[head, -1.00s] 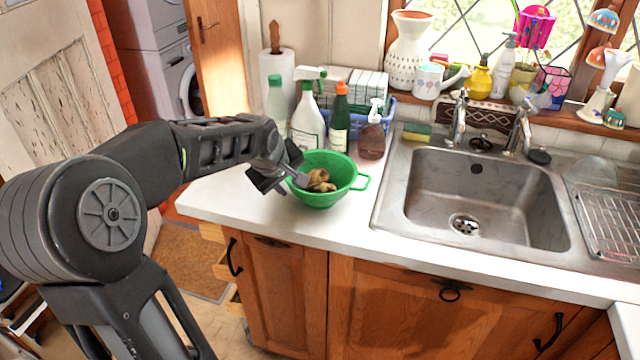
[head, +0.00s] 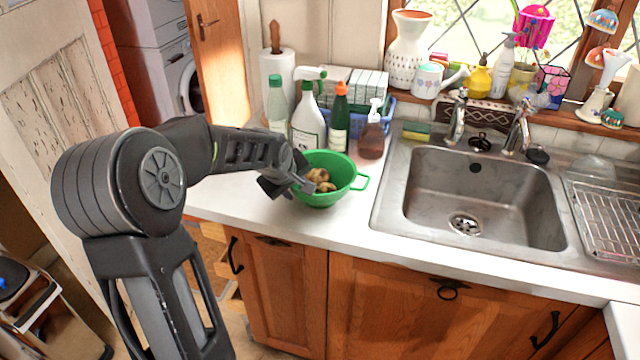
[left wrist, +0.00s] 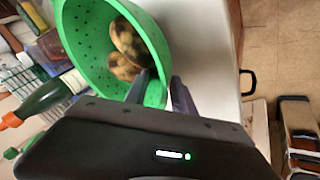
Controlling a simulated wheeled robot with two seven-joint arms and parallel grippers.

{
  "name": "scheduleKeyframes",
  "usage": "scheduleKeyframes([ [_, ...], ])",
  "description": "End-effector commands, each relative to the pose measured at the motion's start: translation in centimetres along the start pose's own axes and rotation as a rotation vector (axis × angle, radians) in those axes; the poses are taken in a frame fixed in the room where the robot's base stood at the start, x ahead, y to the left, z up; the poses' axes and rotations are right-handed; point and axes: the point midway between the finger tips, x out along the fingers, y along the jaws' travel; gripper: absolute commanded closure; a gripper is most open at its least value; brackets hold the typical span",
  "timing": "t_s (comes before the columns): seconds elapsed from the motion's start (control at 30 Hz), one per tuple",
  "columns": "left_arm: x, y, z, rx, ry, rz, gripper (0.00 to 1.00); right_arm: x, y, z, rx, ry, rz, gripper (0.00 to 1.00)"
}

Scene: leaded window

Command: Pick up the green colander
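The green colander (head: 325,198) stands on the white counter left of the sink, with brown, potato-like lumps (head: 320,179) inside. My left gripper (head: 302,183) is at its left rim in the head view. In the left wrist view, the colander (left wrist: 92,30) fills the upper left and the lumps (left wrist: 127,42) show inside it. There, my left gripper (left wrist: 162,88) has its fingers apart, one inside the bowl and one outside, with the wall between them. Whether either finger touches the wall is unclear. My right gripper is not in view.
Several bottles stand close behind the colander, including a green one (head: 340,120) and a brown pump bottle (head: 371,135). A blue basket (head: 388,112) is behind them. The steel sink (head: 485,190) is to the right. Free counter (head: 270,220) lies in front.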

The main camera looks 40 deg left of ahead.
Motion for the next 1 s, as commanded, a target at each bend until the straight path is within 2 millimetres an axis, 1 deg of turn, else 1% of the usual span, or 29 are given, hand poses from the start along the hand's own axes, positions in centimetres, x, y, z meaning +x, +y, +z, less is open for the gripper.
scheduleKeyframes([
  [0.13, -0.02, 0.0, 0.01, 0.0, 0.0, 0.0, 0.7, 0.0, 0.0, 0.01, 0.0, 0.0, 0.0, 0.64],
  [0.17, -0.02, 0.0, 0.01, 0.0, 0.0, 0.0, 0.71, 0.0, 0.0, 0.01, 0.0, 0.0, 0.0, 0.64],
  [0.5, -0.02, 0.0, 0.0, 0.0, 0.0, 0.0, 0.99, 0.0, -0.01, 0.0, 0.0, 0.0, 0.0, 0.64],
  [1.0, -0.01, -0.04, 0.0, 0.0, 0.0, -0.001, 1.0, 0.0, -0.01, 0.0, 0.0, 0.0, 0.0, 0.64],
])
